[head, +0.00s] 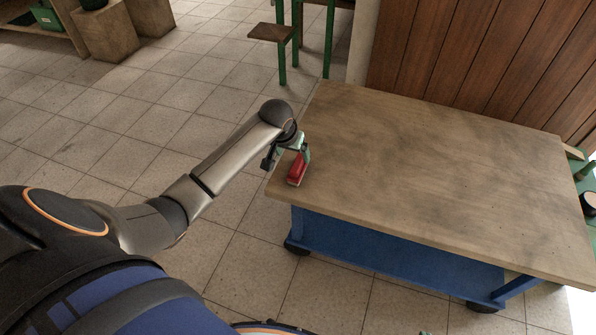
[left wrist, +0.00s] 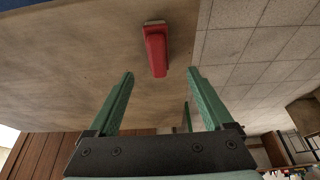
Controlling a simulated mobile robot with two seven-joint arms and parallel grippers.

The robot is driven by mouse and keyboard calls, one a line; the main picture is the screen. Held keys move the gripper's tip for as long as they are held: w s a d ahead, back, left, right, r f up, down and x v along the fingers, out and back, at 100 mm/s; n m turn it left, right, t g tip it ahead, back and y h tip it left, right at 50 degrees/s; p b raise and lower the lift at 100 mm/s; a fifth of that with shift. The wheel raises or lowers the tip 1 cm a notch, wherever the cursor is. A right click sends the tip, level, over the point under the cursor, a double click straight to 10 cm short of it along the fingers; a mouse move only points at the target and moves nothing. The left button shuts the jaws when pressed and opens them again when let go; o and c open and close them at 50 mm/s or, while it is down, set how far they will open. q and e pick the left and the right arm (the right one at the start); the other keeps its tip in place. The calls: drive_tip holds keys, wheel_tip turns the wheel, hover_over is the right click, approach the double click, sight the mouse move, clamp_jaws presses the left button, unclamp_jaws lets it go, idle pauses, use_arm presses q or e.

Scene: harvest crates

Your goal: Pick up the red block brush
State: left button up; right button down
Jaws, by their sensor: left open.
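The red block brush (head: 297,170) lies on the wooden tabletop (head: 430,170), near its left corner. In the left wrist view the brush (left wrist: 156,52) shows a red body with a pale strip at its far end. My left gripper (head: 287,157) is over that corner, right by the brush. In the left wrist view its two green fingers (left wrist: 160,73) are spread wide and empty, with the near end of the brush around the line between their tips. Whether a finger touches the brush cannot be told. My right gripper is not in view.
The table has a blue base (head: 400,258) on dark wheels. The rest of its top is clear. A green-legged stool (head: 270,33) stands behind, and a wooden panel wall (head: 490,55) rises along the table's back. Tiled floor is open to the left.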

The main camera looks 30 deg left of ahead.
sight(297, 165)
use_arm(q)
drive_tip(key=b+x, duration=0.1)
drive_tip(key=x, duration=0.4)
drive_tip(key=shift+w+f+b, duration=0.1)
drive_tip(key=shift+f+b, duration=0.15)
drive_tip(key=shift+b, duration=0.1)
drive_tip(key=b+x, duration=0.1)
drive_tip(key=x, duration=0.1)
drive_tip(key=shift+d+f+b, duration=0.15)
drive_tip(key=shift+f+b, duration=0.15)
drive_tip(key=shift+b+x, duration=0.4)
drive_tip(key=shift+x, duration=0.7)
drive_tip(key=shift+w, duration=0.1)
clamp_jaws()
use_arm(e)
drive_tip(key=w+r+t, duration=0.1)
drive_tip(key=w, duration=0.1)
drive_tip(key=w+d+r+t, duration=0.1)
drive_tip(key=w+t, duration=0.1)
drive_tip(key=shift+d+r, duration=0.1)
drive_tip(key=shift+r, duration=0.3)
